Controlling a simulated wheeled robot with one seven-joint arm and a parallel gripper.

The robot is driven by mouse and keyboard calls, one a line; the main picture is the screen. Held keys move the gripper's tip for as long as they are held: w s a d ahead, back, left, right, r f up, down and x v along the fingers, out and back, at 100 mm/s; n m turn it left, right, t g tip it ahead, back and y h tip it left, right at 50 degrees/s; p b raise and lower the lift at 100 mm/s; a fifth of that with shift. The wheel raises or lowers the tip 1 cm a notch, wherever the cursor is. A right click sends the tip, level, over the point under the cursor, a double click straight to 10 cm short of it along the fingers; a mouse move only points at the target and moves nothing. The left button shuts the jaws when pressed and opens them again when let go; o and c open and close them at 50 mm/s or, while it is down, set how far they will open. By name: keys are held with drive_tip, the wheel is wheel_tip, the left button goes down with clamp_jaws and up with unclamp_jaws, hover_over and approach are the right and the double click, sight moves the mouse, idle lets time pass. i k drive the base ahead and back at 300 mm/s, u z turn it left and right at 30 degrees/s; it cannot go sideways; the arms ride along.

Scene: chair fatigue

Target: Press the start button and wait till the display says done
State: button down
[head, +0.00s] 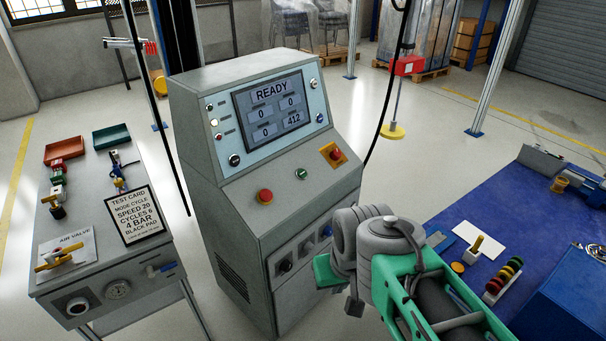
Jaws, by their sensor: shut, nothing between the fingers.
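The grey test console (220,190) stands in the middle. Its display (272,109) reads READY, with values 0, 0, 0 and 412. On the sloped panel below are a small green button (302,174), a red button (265,196) and a red knob on a yellow plate (335,154). The green one looks like the start button, but its lettering is too small to read. My gripper (354,306) is at the lower right, in front of the console, below and right of the buttons and apart from them. Its jaws look shut and empty, partly hidden by my arm.
The left bench (95,262) holds a test card (137,214), an air valve with yellow handle (60,257) and trays. A blue table (470,205) with small parts stands at right. A black cable (387,85) hangs right of the console. The space before the buttons is free.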

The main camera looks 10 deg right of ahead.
sight(302, 173)
drive_tip(key=z, duration=0.95)
drive_tip(key=i, duration=0.7)
drive_tip(key=u, duration=2.75)
